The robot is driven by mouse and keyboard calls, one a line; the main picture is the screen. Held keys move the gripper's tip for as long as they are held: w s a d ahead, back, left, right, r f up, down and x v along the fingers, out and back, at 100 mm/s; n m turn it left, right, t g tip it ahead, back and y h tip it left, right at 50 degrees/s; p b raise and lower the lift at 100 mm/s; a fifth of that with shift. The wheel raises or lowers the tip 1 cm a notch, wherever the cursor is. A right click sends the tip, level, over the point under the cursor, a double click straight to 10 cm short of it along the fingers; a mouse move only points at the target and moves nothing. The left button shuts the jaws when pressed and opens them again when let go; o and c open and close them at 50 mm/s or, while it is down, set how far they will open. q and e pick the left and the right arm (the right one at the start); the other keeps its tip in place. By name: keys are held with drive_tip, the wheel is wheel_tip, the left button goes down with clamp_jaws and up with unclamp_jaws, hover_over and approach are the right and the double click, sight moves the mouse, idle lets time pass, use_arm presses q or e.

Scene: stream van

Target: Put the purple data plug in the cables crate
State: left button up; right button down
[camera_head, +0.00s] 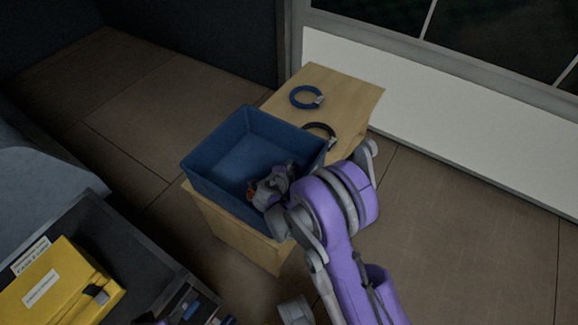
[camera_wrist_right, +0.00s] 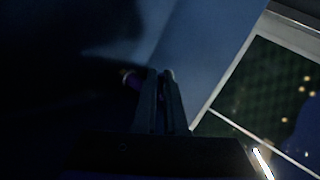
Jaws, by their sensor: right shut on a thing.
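The blue open crate (camera_head: 222,197), which I take to be the cables crate, stands on a wooden stand. No label on it is legible. My right gripper (camera_head: 262,191) reaches down inside the crate, over its right part. In the right wrist view my right gripper (camera_wrist_right: 163,74) has its fingers close together, shut on the purple data plug (camera_wrist_right: 131,80). Only a small purple part with a pale end shows, left of the fingers. In the head view a small orange-brown bit shows by the fingertips; I cannot tell what it is. My left gripper is not in view.
A blue cable coil (camera_head: 293,97) and a dark coil (camera_head: 329,130) lie on the wooden top (camera_head: 350,95) behind the crate. A yellow case (camera_head: 75,285) lies in a dark tray at lower left. Small dark items lie near the tray's right end.

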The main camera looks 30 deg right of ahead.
drive_tip(key=shift+f+b, duration=0.4)
drive_tip(key=shift+f, duration=0.2)
drive_tip(key=c, duration=1)
unclamp_jaws()
drive_tip(key=shift+r+p, duration=0.3)
drive_tip(key=shift+r, duration=0.05)
drive_tip(key=shift+r+p, duration=0.4)
drive_tip(key=shift+r, duration=0.15)
drive_tip(key=p+v, duration=0.1)
drive_tip(key=v, duration=0.5)
drive_tip(key=p+v, duration=0.1)
drive_tip(key=v, duration=0.4)
drive_tip(key=shift+s+a, duration=0.3)
drive_tip(key=shift+s, duration=0.05)
